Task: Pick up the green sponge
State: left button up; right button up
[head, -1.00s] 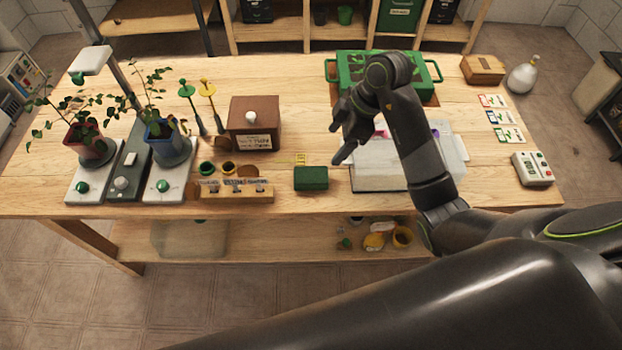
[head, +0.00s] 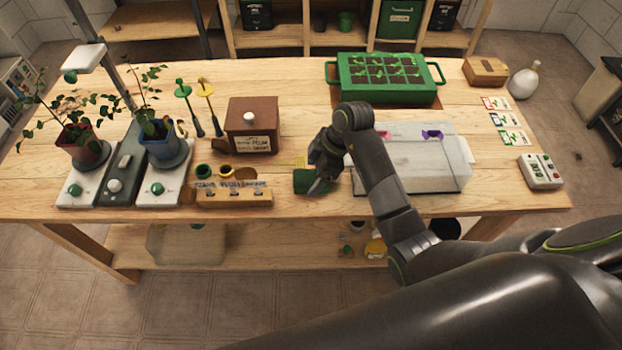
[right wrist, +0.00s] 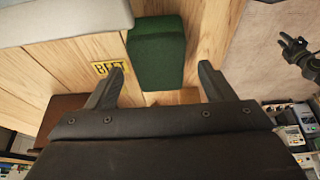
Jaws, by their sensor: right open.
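The green sponge (head: 302,182) lies near the front edge of the wooden table, partly hidden behind my right gripper (head: 318,186) in the head view. In the right wrist view the sponge (right wrist: 157,48) shows as a dark green block. My right gripper (right wrist: 162,78) is open there, with one finger to each side of the sponge's near end; the fingers look apart from it. A dark gripper that looks like my left one (right wrist: 294,48) shows small at the right of the wrist view, over the floor; its jaws are too small to judge.
A yellow label (right wrist: 112,67) lies beside the sponge. A pale translucent box (head: 425,165) stands close to its right. A wooden block with labels (head: 234,193) is to its left, a brown box (head: 252,125) behind left. The green seedling tray (head: 388,98) stands farther back.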

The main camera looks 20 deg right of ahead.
aim_at(311, 177)
jog(key=shift+x, duration=1.3)
jog(key=shift+f, duration=0.15)
jog(key=shift+c, duration=0.2)
jog(key=c, duration=1)
jog(key=shift+c, duration=0.2)
notch_tip(311, 177, up, 10)
jog(key=shift+r+b, duration=0.15)
jog(key=shift+b, duration=0.2)
jog(key=o, duration=0.4)
jog(key=shift+c, duration=1.4)
